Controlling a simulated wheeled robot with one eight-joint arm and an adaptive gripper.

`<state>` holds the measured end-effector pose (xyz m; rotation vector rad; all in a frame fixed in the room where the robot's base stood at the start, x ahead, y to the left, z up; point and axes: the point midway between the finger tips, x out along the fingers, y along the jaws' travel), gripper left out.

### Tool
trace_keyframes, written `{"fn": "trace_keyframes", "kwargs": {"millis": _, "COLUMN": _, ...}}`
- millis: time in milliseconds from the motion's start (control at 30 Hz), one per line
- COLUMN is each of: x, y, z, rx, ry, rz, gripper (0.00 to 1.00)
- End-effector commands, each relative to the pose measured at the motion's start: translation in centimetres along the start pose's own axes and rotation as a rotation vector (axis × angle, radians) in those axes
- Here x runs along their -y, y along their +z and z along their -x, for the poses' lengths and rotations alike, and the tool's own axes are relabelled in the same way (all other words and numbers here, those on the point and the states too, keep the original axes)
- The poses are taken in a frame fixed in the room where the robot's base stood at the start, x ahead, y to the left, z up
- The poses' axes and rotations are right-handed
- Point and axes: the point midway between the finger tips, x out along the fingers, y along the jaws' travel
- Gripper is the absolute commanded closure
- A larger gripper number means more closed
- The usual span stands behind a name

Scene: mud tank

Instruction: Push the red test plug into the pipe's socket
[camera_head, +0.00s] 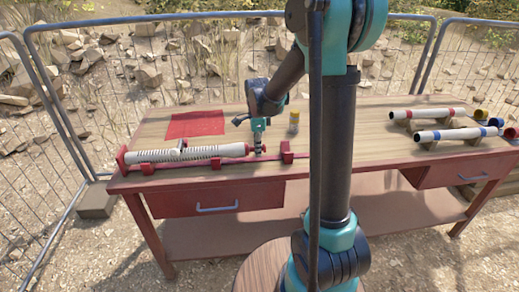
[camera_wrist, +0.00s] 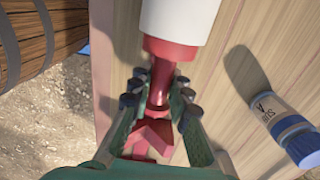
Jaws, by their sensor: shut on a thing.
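A white ribbed pipe (camera_head: 190,155) lies along the front edge of the red bench, held in red clamps. Its right end shows at the top of the wrist view as a plain white tube (camera_wrist: 182,18). My gripper (camera_head: 258,148) is at that end, pointing down. In the wrist view my gripper (camera_wrist: 160,90) is shut on the narrow red stem of the test plug (camera_wrist: 159,82). The stem lines up with a wider red part (camera_wrist: 170,52) at the pipe's mouth. I cannot tell where plug and socket meet, or how deep the plug sits.
A red clamp block (camera_head: 287,151) stands just right of my gripper. A small bottle (camera_head: 294,121) stands behind it. A red mat (camera_head: 196,124) lies behind the pipe. More pipes (camera_head: 428,113) rest on supports at the right. The bench middle is clear.

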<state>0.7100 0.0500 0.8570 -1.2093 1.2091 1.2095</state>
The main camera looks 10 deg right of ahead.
Motion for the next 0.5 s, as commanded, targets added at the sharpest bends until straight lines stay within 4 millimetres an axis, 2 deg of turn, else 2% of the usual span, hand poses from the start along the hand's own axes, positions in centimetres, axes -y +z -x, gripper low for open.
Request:
{"fn": "trace_keyframes", "kwargs": {"millis": 433, "x": 0.0, "y": 1.2, "z": 0.0, "rx": 0.000, "ry": 0.000, "rz": 0.001, "gripper": 1.00}}
{"fn": "trace_keyframes", "kwargs": {"millis": 467, "x": 0.0, "y": 1.2, "z": 0.0, "rx": 0.000, "ry": 0.000, "rz": 0.000, "gripper": 0.80}}
{"fn": "trace_keyframes", "kwargs": {"millis": 500, "x": 0.0, "y": 1.2, "z": 0.0, "rx": 0.000, "ry": 0.000, "rz": 0.000, "gripper": 0.75}}
